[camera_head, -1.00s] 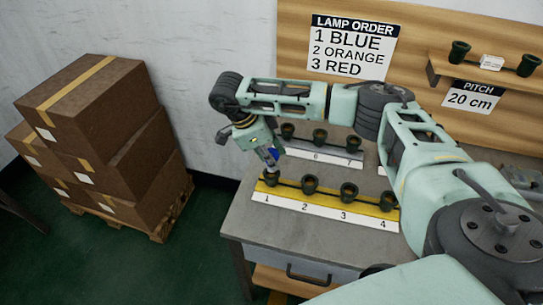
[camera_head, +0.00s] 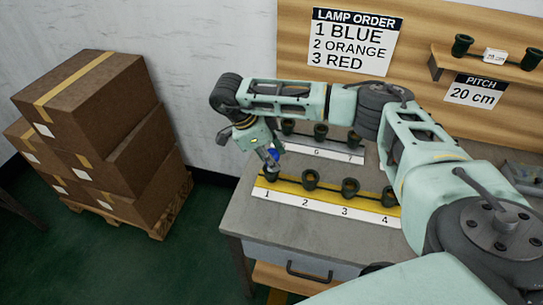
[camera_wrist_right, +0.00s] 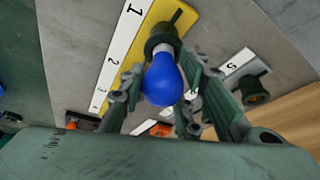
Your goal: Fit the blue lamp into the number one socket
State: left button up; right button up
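The blue lamp (camera_wrist_right: 163,82) is between the fingers of my right gripper (camera_wrist_right: 165,75) in the right wrist view. The fingers lie close along both sides of the bulb and appear closed on it. The lamp's pale neck is at the mouth of the dark green number one socket (camera_wrist_right: 160,38); how deep it sits cannot be told. In the head view my right gripper (camera_head: 268,155) points down over the number one socket (camera_head: 270,175) at the left end of the yellow strip. The lamp (camera_head: 274,156) shows there only partly. My left gripper is not in view.
Sockets 2 (camera_head: 310,179), 3 (camera_head: 350,187) and 4 (camera_head: 390,196) follow along the strip. A second row of sockets (camera_head: 320,131) stands behind. A lamp order sign (camera_head: 352,42) hangs on the wooden board. Boxes (camera_head: 85,95) are stacked at left, clear of the table.

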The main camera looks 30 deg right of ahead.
jog(key=o, duration=0.3)
jog(key=shift+r, duration=0.15)
jog(key=v, duration=1.1)
jog(key=shift+a+r, duration=0.2)
jog(key=shift+r, duration=0.15)
